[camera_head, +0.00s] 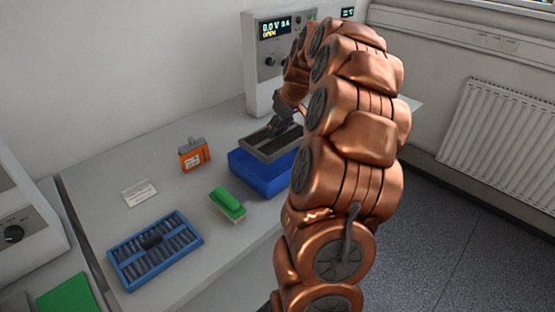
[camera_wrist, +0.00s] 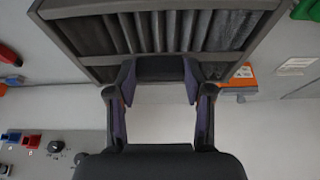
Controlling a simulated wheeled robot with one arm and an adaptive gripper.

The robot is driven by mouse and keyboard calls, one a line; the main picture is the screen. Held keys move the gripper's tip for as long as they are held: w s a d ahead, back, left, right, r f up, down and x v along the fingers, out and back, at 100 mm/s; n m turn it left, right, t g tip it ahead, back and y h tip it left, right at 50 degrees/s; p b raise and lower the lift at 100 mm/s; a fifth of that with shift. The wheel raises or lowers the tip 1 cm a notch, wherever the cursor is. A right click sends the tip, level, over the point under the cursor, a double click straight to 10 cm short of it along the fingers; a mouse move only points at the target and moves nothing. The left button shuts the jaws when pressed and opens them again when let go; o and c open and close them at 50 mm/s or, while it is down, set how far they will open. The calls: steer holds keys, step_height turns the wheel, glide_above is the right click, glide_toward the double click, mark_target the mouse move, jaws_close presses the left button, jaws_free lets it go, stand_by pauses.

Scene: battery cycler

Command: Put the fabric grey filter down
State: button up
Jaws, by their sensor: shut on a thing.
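The fabric grey filter (camera_head: 268,148) is a grey frame with dark pleats. In the head view it is at or just above the top of a blue box (camera_head: 262,176); I cannot tell whether it touches. In the wrist view the filter (camera_wrist: 214,32) fills the top, with its pleats showing. My gripper (camera_wrist: 160,80) is shut on its dark middle grip. In the head view my gripper (camera_head: 283,122) is over the filter's far part, and my arm hides the box's right side.
A cycler unit (camera_head: 254,62) stands behind. Left of the box are an orange device (camera_head: 194,155), a card (camera_head: 139,193), a green brush (camera_head: 228,203) and a blue-framed filter (camera_head: 126,257). Bare bench (camera_head: 185,215) lies between them.

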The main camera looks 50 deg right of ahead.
step_height(320, 180, down, 9)
steer(key=p, duration=0.2)
steer(key=shift+p, duration=0.35)
steer(key=shift+f+b, duration=0.3)
steer(key=shift+b, duration=0.05)
steer(key=o, duration=1.2)
steer(key=shift+r, duration=0.1)
steer(key=shift+c, duration=0.2)
